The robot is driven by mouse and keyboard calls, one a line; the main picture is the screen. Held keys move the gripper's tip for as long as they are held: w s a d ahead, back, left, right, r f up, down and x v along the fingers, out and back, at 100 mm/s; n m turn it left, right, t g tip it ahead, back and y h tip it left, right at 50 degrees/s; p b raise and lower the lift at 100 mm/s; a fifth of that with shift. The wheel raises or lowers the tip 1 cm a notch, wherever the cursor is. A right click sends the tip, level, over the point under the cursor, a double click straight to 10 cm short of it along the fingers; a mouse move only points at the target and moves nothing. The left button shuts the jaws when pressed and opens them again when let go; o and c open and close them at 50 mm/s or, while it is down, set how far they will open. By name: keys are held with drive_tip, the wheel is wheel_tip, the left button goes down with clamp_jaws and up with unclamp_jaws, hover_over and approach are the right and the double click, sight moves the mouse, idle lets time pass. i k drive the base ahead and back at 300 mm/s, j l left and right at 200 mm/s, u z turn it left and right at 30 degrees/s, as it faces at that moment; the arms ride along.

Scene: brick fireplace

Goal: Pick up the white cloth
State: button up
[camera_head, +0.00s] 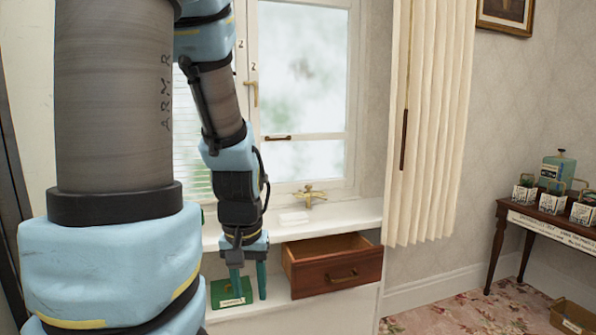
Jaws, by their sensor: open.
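A small white folded thing, which looks like the white cloth (293,218), lies on the white counter under the window, left of the brass tap. My gripper (250,294) points down, with its two teal fingers spread apart and nothing seen between them. In the picture it is below and left of the cloth, in front of the counter and apart from the cloth. Its left finger overlaps a green box (226,291) with a pale label; I cannot tell whether they touch.
A brown wooden drawer (340,275) stands open just right of my gripper, below the counter (348,215). A brass tap (309,196) stands behind the cloth. A cream curtain (432,130) hangs to the right. A dark side table (507,212) with several potted things stands far right.

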sight(296, 219)
drive_tip(key=l+u, duration=0.1)
drive_tip(key=u, duration=0.35)
drive_tip(key=l+u, duration=0.1)
drive_tip(key=u, duration=0.35)
drive_tip(key=l+u, duration=0.1)
drive_tip(key=u, duration=0.35)
drive_tip(key=l+u, duration=0.25)
drive_tip(key=l, duration=0.2)
drive_tip(key=k+l+u, duration=0.2)
drive_tip(key=l, duration=0.2)
drive_tip(key=l+u, duration=0.25)
drive_tip(key=l, duration=0.2)
drive_tip(key=k+l+u, duration=0.2)
drive_tip(key=l, duration=0.2)
drive_tip(key=k+l+u, duration=0.1)
drive_tip(key=l+u, duration=0.15)
drive_tip(key=l, duration=0.15)
drive_tip(key=k+l, duration=0.2)
drive_tip(key=l, duration=0.2)
drive_tip(key=k+l, duration=0.2)
drive_tip(key=l, duration=0.15)
drive_tip(key=k+l, duration=0.2)
drive_tip(key=l, duration=0.2)
